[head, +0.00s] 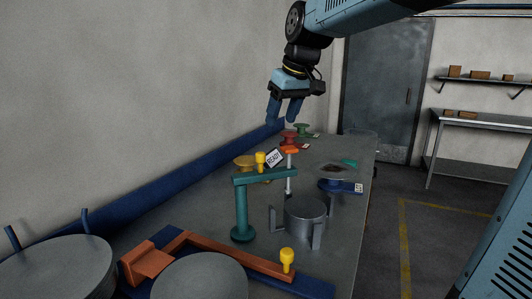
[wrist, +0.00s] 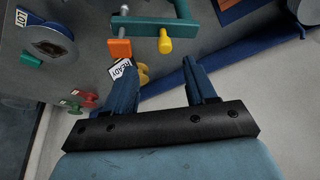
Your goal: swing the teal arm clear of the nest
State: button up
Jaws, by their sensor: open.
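The teal arm (head: 268,177) is a horizontal bar on a teal post (head: 241,212) with a round base. It carries a yellow knob (head: 261,157), and its far end has an orange block (head: 290,151) and a grey rod pointing down. The nest appears to be the grey pronged cup (head: 305,220); the rod end is beside or over its back edge, I cannot tell which. My gripper (head: 283,119) is open and empty, above and behind the arm. In the wrist view the teal arm (wrist: 150,21) and yellow knob (wrist: 165,43) lie beyond my open fingers (wrist: 159,66).
A READY card (head: 274,158) and a yellow spool (head: 246,162) stand behind the arm. Red (head: 289,138) and green (head: 303,127) spools are farther back. A blue-based dish (head: 340,184) is right. An orange bracket with a yellow peg (head: 287,260) and grey discs (head: 57,270) fill the front.

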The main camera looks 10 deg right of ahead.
aim_at(261, 154)
jog(key=shift+n, duration=0.4)
jog(key=x, duration=0.4)
jog(key=w+a+x, duration=0.1)
jog(key=x, duration=0.4)
jog(key=r+x, duration=0.1)
jog(key=x, duration=0.4)
jog(key=shift+w+a+f, duration=0.2)
jog(key=shift+w+a, duration=0.15)
jog(key=shift+w, duration=0.05)
grip_shut()
